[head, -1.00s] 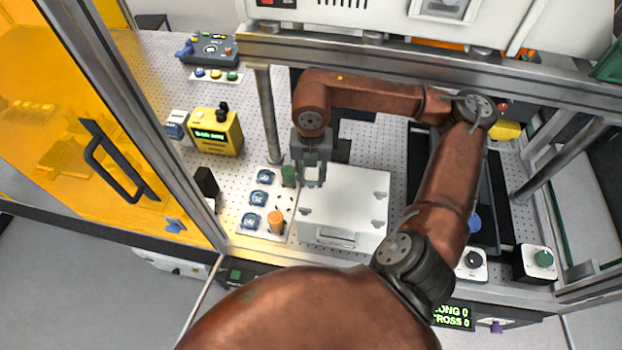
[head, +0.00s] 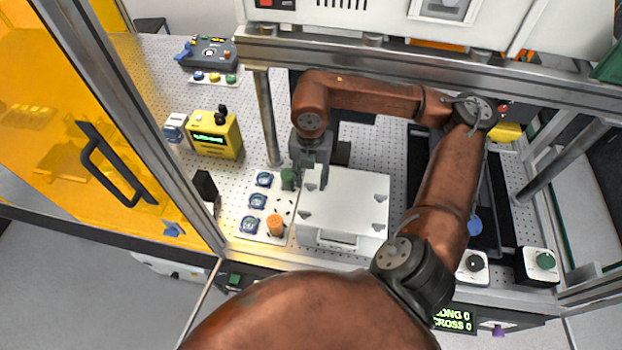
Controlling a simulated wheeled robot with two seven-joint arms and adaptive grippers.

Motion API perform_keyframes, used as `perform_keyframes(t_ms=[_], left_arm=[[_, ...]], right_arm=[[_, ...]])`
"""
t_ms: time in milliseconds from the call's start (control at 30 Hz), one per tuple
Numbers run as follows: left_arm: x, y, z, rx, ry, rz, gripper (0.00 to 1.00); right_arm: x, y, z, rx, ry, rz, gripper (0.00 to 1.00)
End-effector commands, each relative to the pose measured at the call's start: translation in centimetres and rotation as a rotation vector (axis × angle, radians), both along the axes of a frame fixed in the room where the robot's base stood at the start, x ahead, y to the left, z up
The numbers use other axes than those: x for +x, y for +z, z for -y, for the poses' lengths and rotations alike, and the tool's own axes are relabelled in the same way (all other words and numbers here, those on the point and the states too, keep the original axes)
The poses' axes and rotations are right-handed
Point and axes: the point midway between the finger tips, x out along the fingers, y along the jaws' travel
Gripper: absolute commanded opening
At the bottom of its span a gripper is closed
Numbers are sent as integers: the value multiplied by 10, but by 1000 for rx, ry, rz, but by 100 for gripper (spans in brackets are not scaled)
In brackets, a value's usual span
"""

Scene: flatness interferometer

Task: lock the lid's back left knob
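The white box with its pale lid (head: 345,203) stands on the perforated bench. Small grey knobs show near the lid's corners: front left (head: 305,214), back right (head: 380,197) and front right (head: 378,227). My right gripper (head: 311,184) points down over the lid's back left corner. Its fingers are at or just above the back left knob, which they largely hide. I cannot tell whether the fingers touch or grip it. My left gripper is not in view.
A green knob (head: 288,178) and an orange knob (head: 275,224) stand close left of the box, beside several blue dials. A metal post (head: 268,115) rises behind them. A yellow meter (head: 214,135) is farther left. Metal frame bars border the bench.

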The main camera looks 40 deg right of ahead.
Motion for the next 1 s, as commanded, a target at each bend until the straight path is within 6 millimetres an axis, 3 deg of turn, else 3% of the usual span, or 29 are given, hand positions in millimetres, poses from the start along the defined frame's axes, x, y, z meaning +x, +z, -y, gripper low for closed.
perform_keyframes(t_ms=[333,467,1000], left_arm=[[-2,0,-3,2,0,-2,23],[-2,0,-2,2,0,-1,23],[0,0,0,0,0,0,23]], right_arm=[[-1,0,-1,1,2,-2,44],[0,9,-1,1,2,1,44],[1,107,0,1,1,1,44]])
